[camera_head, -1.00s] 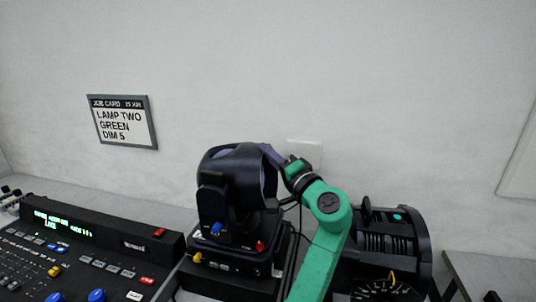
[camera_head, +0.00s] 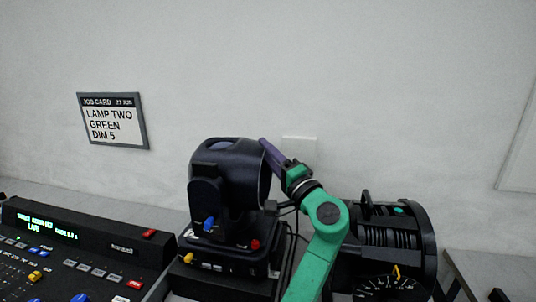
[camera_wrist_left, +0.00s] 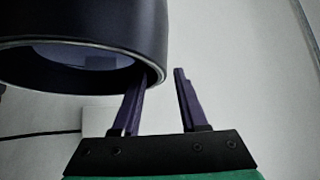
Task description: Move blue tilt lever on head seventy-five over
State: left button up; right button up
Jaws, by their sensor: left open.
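The black moving head (camera_head: 228,160) stands on its base at the middle of the head view. Its blue tilt lever (camera_head: 209,224) is low on the front of the yoke, with a red knob (camera_head: 255,244) and a yellow knob (camera_head: 188,258) below it. My left gripper (camera_head: 265,143), purple-fingered on a green arm, is open beside the right rim of the head's barrel, away from the lever. One finger is close to the rim; contact is unclear. My right gripper is out of view.
A mixing desk (camera_head: 85,245) with a lit display is at left. A black ribbed lamp (camera_head: 395,235) with a yellow-pointer dial stands right of my arm. Cables run behind the arm. A job card (camera_head: 113,120) hangs on the wall. The space above the head is clear.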

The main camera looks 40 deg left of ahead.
pick_arm(q)
jog(key=b+v, duration=0.5)
jog(key=v, duration=0.9)
jog(key=shift+d, duration=0.25)
jog(key=shift+f, duration=0.1)
